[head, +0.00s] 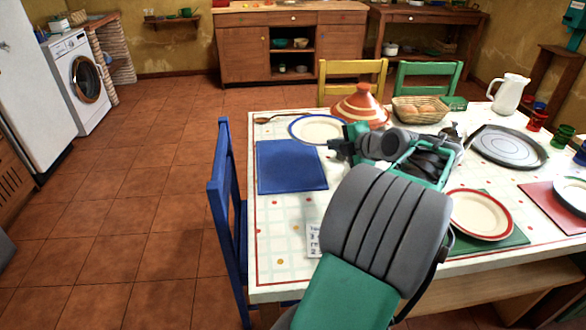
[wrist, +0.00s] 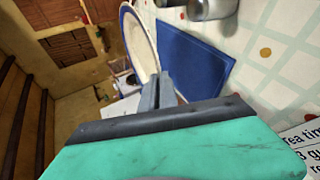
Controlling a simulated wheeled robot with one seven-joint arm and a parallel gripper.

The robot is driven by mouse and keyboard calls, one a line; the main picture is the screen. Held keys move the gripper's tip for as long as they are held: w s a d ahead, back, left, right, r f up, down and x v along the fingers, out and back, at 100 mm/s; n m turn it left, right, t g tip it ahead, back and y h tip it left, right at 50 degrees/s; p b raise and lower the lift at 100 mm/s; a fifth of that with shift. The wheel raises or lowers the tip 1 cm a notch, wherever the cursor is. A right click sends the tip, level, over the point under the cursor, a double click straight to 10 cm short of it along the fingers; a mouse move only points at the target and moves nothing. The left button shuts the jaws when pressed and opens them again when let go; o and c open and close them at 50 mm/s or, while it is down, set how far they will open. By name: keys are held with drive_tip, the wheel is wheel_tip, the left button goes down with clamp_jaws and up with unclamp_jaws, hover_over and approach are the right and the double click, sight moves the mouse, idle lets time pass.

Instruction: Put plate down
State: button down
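A white plate with a blue rim (head: 316,129) is at the far left of the table, beyond the blue placemat (head: 290,166). My gripper (head: 340,146) is at the plate's near right edge and hides part of it. In the wrist view the fingers (wrist: 160,90) are close together at the rim of the blue-rimmed plate (wrist: 139,42) and look shut on it. The plate looks tilted there, apparently a little off the table. The blue placemat (wrist: 192,62) lies bare beside it. The exact contact at the fingertips is small and hard to see.
A tagine (head: 362,106), bread basket (head: 420,110), white jug (head: 510,94) and dark pan (head: 508,147) crowd the table. A red-rimmed plate (head: 480,214) lies on a green placemat (head: 510,240). A blue chair (head: 222,190) stands at the left edge. A wooden spoon (head: 275,118) lies behind.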

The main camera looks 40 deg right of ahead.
drive_tip(key=w+a+f, duration=0.3)
drive_tip(key=w, duration=0.3)
hover_over(298, 175)
wheel_tip(298, 175, down, 5)
drive_tip(key=shift+s+d+r, duration=0.15)
drive_tip(key=f, duration=0.4)
drive_tip(key=shift+w, duration=0.35)
drive_tip(key=c, duration=2.1)
unclamp_jaws()
drive_tip(key=shift+o, duration=0.8)
drive_tip(key=shift+s, duration=0.1)
